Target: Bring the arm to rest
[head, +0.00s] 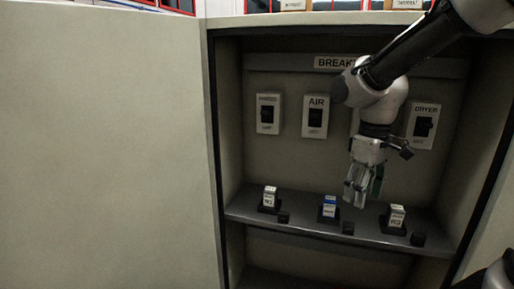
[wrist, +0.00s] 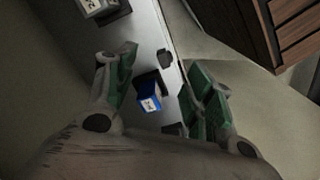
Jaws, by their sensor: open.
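My gripper (head: 362,188) hangs fingers down in the open cabinet, in front of the shelf and between the blue-topped block and the right-hand block. In the wrist view its two green-padded fingers (wrist: 162,92) are spread apart with nothing held between them. The blue-topped block (head: 329,206) stands on the shelf; in the wrist view the blue block (wrist: 149,100) shows beyond the gap between the fingers. My arm reaches in from the upper right and hides part of the back panel.
The cabinet shelf (head: 290,222) also bears a white block marked R1 (head: 269,197) and one marked R3 (head: 396,217). Switches marked AIR (head: 315,116) and DRYER (head: 423,125) are on the back panel. The cabinet's side walls stand close. A large pale panel (head: 100,150) fills the left.

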